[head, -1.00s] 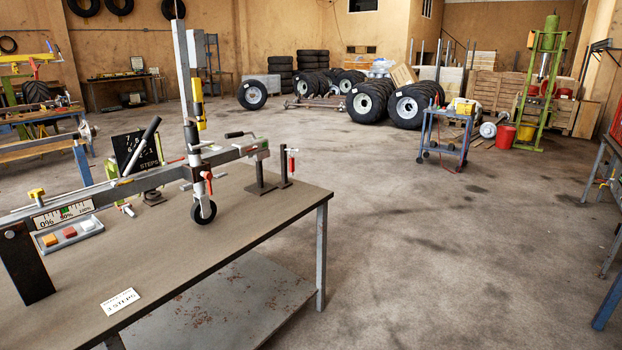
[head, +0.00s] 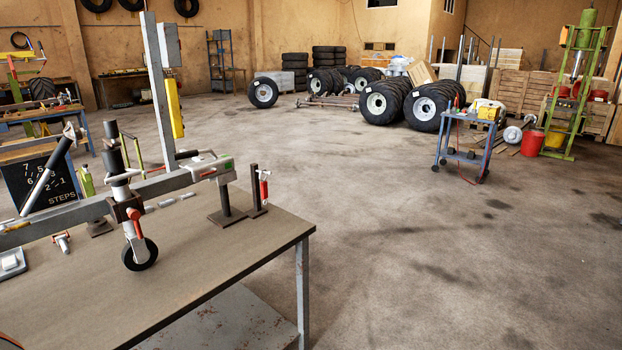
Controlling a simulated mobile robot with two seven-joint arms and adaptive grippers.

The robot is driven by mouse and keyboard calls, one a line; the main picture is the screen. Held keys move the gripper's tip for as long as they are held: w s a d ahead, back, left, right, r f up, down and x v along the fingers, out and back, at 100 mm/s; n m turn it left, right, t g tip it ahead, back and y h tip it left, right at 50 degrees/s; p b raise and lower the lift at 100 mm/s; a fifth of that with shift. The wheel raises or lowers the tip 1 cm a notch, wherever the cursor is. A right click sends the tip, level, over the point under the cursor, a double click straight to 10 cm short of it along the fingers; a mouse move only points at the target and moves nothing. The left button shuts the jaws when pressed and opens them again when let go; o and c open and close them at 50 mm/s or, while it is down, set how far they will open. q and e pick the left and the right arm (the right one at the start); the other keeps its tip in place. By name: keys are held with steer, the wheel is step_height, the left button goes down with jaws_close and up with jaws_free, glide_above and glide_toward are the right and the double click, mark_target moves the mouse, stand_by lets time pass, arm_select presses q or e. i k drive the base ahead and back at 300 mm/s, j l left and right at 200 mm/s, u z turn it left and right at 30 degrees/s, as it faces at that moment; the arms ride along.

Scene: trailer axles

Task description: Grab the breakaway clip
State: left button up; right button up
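A small red and white piece (head: 264,187) hangs on a short dark post (head: 254,185) near the far right end of the workbench (head: 200,262). I cannot tell for sure whether it is the breakaway clip. The grey trailer coupling arm (head: 165,184) runs across the bench and ends just left of that post. A jockey wheel (head: 140,254) with a red handle (head: 134,222) stands under the arm. Neither of my grippers is in view.
A black board marked STEPS (head: 40,182) stands at the bench's left. A blue trolley (head: 462,150) and a red bucket (head: 530,142) are farther back on the right. Several tyres (head: 400,100) stand behind. The floor (head: 420,260) right of the bench is clear.

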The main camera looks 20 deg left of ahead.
mark_target(263, 185)
steer(key=i+u, duration=0.1)
steer(key=i, duration=0.35)
steer(key=i+l+u, duration=0.1)
steer(key=i, duration=0.4)
steer(key=i+l, duration=0.15)
steer(key=i, duration=0.3)
steer(key=i+l+u, duration=0.1)
steer(key=i+u, duration=0.15)
steer(key=u, duration=0.15)
steer(key=i+l+u, duration=0.15)
steer(key=i+u, duration=0.25)
steer(key=i+l+u, duration=0.1)
steer(key=l+u, duration=0.15)
steer(key=u, duration=0.15)
steer(key=i+l+u, duration=0.2)
steer(key=u, duration=0.2)
steer(key=i+l+u, duration=0.1)
steer(key=l+u, duration=0.35)
